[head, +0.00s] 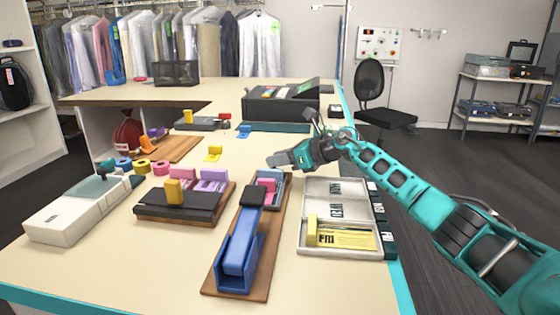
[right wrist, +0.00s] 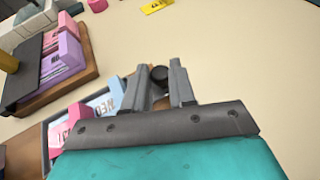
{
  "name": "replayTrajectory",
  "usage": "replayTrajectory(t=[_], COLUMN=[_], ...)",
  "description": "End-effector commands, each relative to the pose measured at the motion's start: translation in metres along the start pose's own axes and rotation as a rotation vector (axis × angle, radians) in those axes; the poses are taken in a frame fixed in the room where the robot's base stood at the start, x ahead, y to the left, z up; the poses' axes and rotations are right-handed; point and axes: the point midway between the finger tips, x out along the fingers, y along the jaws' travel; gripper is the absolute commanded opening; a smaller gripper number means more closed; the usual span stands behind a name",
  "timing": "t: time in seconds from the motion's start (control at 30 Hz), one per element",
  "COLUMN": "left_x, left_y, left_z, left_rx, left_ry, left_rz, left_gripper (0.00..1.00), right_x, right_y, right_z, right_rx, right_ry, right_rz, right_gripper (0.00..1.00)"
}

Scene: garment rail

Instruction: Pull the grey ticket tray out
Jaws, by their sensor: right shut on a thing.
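A grey ticket tray (head: 286,176) shows at the far end of a long wooden base (head: 262,262). It holds pink and light blue ticket blocks. In the right wrist view the tray's grey wall (right wrist: 46,158) shows at lower left, partly hidden by my gripper. My right gripper (head: 273,160) is at the tray's far end, coming in from the right. In the right wrist view its fingers (right wrist: 158,72) are shut on a small dark knob (right wrist: 160,74). How the knob joins the tray is hidden. My left gripper is not in view.
A blue stapler-like device (head: 238,254) sits on the base's near part. A pale compartment tray (head: 302,238) lies to the right, below my right arm. The tabletop beyond the gripper is mostly clear up to a small blue clip (head: 243,132).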

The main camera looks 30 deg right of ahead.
Motion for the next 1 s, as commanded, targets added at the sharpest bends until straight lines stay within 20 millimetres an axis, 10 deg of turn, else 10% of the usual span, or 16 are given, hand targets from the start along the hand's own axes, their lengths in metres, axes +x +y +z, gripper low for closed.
replayTrajectory(t=[0.57,1.0], left_x=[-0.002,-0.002], left_y=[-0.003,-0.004], left_z=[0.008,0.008], left_rx=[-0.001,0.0], left_ry=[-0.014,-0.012], left_rz=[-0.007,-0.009], left_gripper=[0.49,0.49], right_x=[-0.007,-0.087], right_y=[-0.005,-0.003], right_z=[0.002,-0.001], right_rx=[-0.002,-0.005], right_ry=[-0.006,0.0], right_rz=[-0.014,-0.013], right_gripper=[0.32,0.32])
